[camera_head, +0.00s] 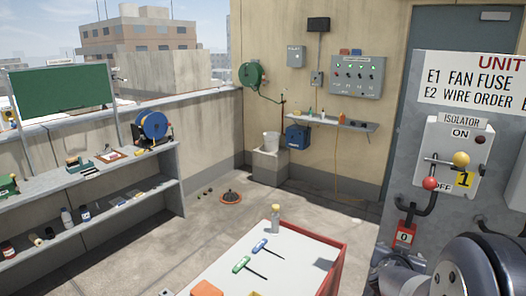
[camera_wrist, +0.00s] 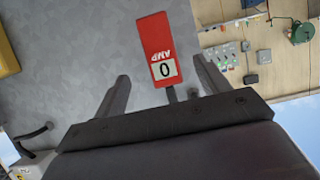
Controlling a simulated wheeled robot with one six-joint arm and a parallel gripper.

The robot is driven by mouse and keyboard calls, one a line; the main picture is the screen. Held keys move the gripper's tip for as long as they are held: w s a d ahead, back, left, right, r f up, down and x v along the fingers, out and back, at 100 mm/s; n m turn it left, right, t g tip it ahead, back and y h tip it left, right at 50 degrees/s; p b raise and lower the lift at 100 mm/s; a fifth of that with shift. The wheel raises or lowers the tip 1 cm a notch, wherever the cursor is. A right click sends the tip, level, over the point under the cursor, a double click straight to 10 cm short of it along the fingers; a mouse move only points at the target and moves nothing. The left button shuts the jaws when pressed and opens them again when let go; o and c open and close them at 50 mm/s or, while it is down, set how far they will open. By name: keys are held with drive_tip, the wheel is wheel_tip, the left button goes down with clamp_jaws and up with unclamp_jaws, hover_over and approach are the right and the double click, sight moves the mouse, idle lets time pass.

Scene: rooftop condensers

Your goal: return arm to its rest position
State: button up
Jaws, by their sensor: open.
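My gripper (camera_wrist: 160,70) is open in the wrist view, its two dark fingers spread apart. The red AMP display (camera_wrist: 160,50), reading 0, appears upside down between and beyond the fingers. I see no contact with it. The same display (camera_head: 404,234) is on the grey unit panel in the head view, below the isolator (camera_head: 455,150). My arm (camera_head: 475,270) fills the lower right corner of the head view. My gripper is not clear there.
The grey unit cabinet (camera_head: 400,150) stands close on the right, with red and yellow knobs on its isolator. Shelves (camera_head: 110,180) line the left. Open floor lies between.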

sight(403, 240)
drive_tip(key=x, duration=1)
drive_tip(key=shift+d+f, duration=0.1)
drive_tip(key=shift+d, duration=0.05)
drive_tip(key=shift+w+d, duration=0.15)
drive_tip(key=shift+w, duration=0.1)
drive_tip(key=shift+s+r+p, duration=0.1)
drive_tip(key=shift+r+p, duration=0.3)
drive_tip(key=shift+r, duration=0.2)
